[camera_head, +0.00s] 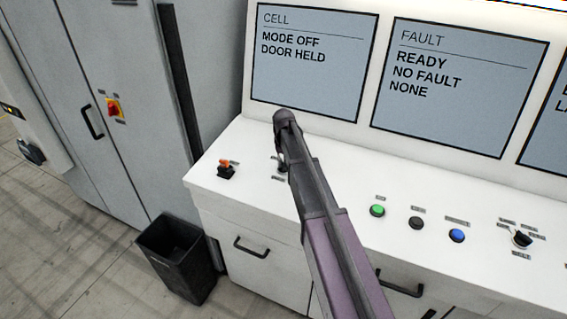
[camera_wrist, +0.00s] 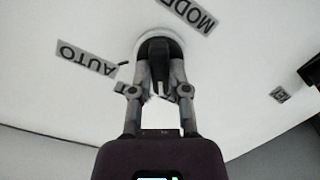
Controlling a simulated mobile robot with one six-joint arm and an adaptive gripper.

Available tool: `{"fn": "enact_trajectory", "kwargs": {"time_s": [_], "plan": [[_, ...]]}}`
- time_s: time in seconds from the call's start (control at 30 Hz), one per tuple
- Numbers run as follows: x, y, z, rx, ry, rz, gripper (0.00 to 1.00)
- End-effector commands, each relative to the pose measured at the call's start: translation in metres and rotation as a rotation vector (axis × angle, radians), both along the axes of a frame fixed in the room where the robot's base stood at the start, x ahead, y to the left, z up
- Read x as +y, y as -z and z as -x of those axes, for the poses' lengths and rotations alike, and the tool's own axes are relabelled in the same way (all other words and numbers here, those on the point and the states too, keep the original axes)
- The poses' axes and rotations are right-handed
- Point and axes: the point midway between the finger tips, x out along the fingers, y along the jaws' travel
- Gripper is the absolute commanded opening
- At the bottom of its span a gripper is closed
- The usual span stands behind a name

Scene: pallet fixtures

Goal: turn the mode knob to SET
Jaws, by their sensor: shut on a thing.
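The mode knob (camera_wrist: 157,47) is black on a pale round base in the wrist view, beside labels reading MODE (camera_wrist: 188,14) and AUTO (camera_wrist: 86,58). My gripper (camera_wrist: 158,65) is shut on it, one finger on each side. I cannot tell exactly which label the knob points at, and no SET label is readable. In the head view my gripper (camera_head: 281,166) is over the console top and hides most of the knob. The left screen (camera_head: 313,80) reads CELL, MODE OFF, DOOR HELD.
An orange-topped control (camera_head: 226,165) stands left of my gripper. Green (camera_head: 377,210), black (camera_head: 416,223) and blue (camera_head: 457,236) buttons and another black knob (camera_head: 521,239) are to the right. The FAULT screen (camera_head: 455,88) reads READY, NO FAULT, NONE. A black bin (camera_head: 178,262) stands on the floor.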

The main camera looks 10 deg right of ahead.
Motion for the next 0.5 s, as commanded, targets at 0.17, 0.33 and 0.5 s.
{"fn": "enact_trajectory", "kwargs": {"time_s": [0.17,0.33,0.5], "plan": [[0.0001,0.0002,0.0004,0.001,0.135,0.0,0.0],[0.0002,0.0002,0.0005,0.001,0.281,0.0,0.0],[0.0003,0.0002,0.0005,0.001,0.42,0.0,0.0]]}}
